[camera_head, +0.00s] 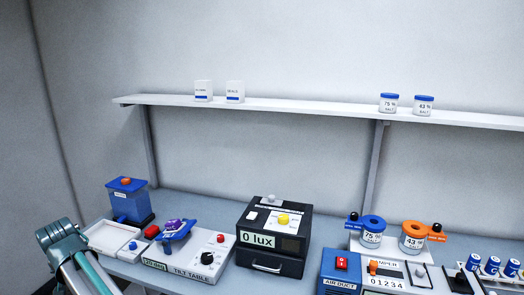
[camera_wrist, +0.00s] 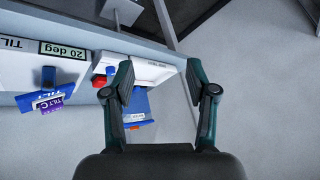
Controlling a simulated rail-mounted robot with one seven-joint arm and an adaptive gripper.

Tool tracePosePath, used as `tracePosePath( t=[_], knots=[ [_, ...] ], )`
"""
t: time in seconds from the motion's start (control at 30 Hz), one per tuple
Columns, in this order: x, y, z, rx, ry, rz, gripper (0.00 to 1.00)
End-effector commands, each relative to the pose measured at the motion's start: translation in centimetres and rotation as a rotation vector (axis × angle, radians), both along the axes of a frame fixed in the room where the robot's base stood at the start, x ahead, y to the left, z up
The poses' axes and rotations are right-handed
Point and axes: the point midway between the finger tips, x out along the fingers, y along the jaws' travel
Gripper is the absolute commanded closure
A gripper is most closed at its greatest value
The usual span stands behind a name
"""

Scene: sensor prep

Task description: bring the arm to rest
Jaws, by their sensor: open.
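My gripper (camera_wrist: 158,82) is open in the wrist view, its two dark fingers apart with nothing between the tips. In that view it hangs over the bench edge, near a white tray and a blue device (camera_wrist: 138,107). In the head view part of my arm (camera_head: 68,250) shows at the lower left, in front of the white tray (camera_head: 102,235). The fingers do not show clearly in the head view.
The bench holds a blue box with an orange knob (camera_head: 130,200), a tilt table (camera_head: 195,257), a black lux box (camera_head: 273,237), an air duct unit (camera_head: 341,272) and labelled jars (camera_head: 372,233). A white shelf (camera_head: 300,107) runs above, bearing small containers.

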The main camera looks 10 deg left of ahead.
Motion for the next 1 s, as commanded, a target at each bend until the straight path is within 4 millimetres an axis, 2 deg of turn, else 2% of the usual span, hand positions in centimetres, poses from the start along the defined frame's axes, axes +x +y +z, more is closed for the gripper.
tracePosePath(
  t=[0.03,0.07,0.17,0.37,0.57,0.67,0.77,0.9,1.0],
  knots=[
    [-1.6,-0.7,-0.9,-0.001,-0.020,0.040,0.43],
    [-2.1,-1.0,-1.6,-0.003,-0.033,0.062,0.43],
    [-2.2,-2.2,-4.0,-0.019,-0.056,0.100,0.43],
    [-0.1,-5.5,-8.7,-0.064,-0.057,0.105,0.43],
    [3.2,-10.4,-14.4,-0.128,-0.033,0.075,0.43],
    [5.4,-14.3,-18.3,-0.173,-0.008,0.044,0.43],
    [7.7,-19.2,-22.8,-0.225,0.028,0.007,0.43],
    [9.9,-26.6,-28.7,-0.295,0.087,-0.047,0.43],
    [10.8,-32.0,-32.6,-0.340,0.133,-0.084,0.43]
  ],
)
